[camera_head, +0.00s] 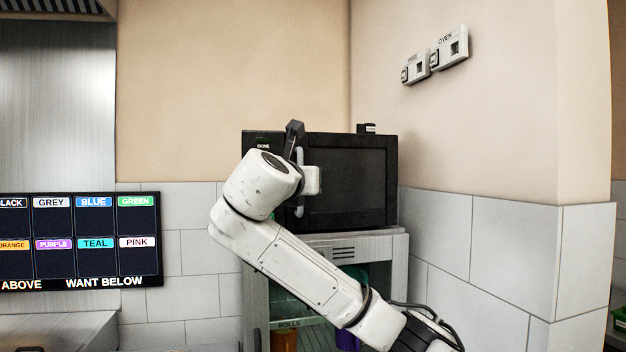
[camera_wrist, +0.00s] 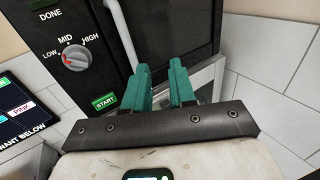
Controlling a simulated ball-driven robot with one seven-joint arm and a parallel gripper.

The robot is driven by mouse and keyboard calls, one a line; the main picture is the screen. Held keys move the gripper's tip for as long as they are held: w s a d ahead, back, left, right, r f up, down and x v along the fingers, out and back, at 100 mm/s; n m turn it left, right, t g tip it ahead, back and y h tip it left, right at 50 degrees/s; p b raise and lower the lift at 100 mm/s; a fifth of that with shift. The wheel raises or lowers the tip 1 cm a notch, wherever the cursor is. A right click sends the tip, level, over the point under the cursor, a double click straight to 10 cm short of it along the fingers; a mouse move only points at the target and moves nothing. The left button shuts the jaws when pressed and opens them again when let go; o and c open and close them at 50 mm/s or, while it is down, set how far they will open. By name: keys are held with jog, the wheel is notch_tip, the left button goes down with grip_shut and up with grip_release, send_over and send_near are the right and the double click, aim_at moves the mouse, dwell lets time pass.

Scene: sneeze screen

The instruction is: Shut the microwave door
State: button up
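The black microwave (camera_head: 350,180) stands on a grey cabinet in the head view, its dark-windowed door facing me. The door looks about flush with the body, but I cannot tell whether it is fully shut. Its pale upright handle (camera_head: 299,208) is partly hidden by my wrist; in the wrist view the handle (camera_wrist: 122,35) runs down toward my left finger. My gripper (camera_wrist: 162,72) has two teal fingers, parted with nothing visible between them, in front of the door's lower part. Whether they touch the door is unclear. The control panel (camera_wrist: 70,60) with dial and green START button lies left of them.
The cabinet (camera_head: 398,250) below the microwave has an open front with coloured bins inside. A tiled wall (camera_head: 480,240) stands close on the right. A dark label screen (camera_head: 80,240) is at the left. A small black object (camera_head: 366,128) sits on or behind the microwave's top.

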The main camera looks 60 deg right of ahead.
jog(key=shift+w+a+p, duration=0.1)
jog(key=shift+w+a, duration=0.2)
jog(key=shift+a, duration=0.45)
jog(key=shift+w+a+p, duration=0.15)
jog(key=shift+w+a, duration=0.15)
jog(key=shift+a, duration=0.45)
jog(key=shift+w+a+p, duration=0.1)
jog(key=shift+w+a, duration=0.2)
jog(key=shift+a, duration=0.45)
jog(key=shift+a, duration=0.1)
jog(key=b+v, duration=0.2)
jog(key=v, duration=0.8)
jog(key=shift+a, duration=0.3)
jog(key=shift+r, duration=0.1)
